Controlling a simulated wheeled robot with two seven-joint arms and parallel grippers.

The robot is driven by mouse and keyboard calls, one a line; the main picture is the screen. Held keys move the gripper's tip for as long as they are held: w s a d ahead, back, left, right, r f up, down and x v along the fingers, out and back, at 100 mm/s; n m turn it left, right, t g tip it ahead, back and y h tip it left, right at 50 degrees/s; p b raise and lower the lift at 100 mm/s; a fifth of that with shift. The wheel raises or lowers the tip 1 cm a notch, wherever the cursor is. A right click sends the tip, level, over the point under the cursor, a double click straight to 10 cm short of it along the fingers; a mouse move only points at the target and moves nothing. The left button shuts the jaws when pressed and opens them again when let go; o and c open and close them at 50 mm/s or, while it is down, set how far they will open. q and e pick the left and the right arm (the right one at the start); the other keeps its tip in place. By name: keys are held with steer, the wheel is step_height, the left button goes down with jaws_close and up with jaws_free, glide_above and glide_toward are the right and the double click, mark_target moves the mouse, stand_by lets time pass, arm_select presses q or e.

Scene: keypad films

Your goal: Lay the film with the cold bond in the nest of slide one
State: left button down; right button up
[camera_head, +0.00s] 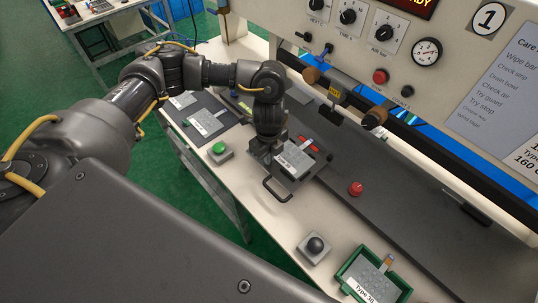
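My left gripper (262,150) points down at the left edge of a dark slide plate with a black loop handle (277,191). Its fingertips are hidden, so I cannot tell whether it is open or shut. A grey film with a white label (297,157) lies on that plate, right beside the gripper, near red parts; I cannot tell whether they touch. Two more labelled films lie on dark mats at the left, a nearer one (207,122) and a farther one (183,100). Another film (374,283) lies in a green tray (405,291). The cold bond cannot be made out. My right gripper is out of view.
The machine marked 1 (489,18) stands behind, with knobs, a gauge (427,51) and a bar with brown grips (375,117) overhanging the bench. A green button (220,148), a black button (315,246) and a red knob (356,188) stand up from the bench.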

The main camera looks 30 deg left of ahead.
arm_select(q)
steer(key=shift+f, duration=0.2)
steer(key=c, duration=1.6)
jaws_free()
steer(key=shift+o, duration=0.2)
step_height(320, 180, up, 11)
steer(key=shift+b, duration=0.45)
steer(key=shift+f, duration=0.1)
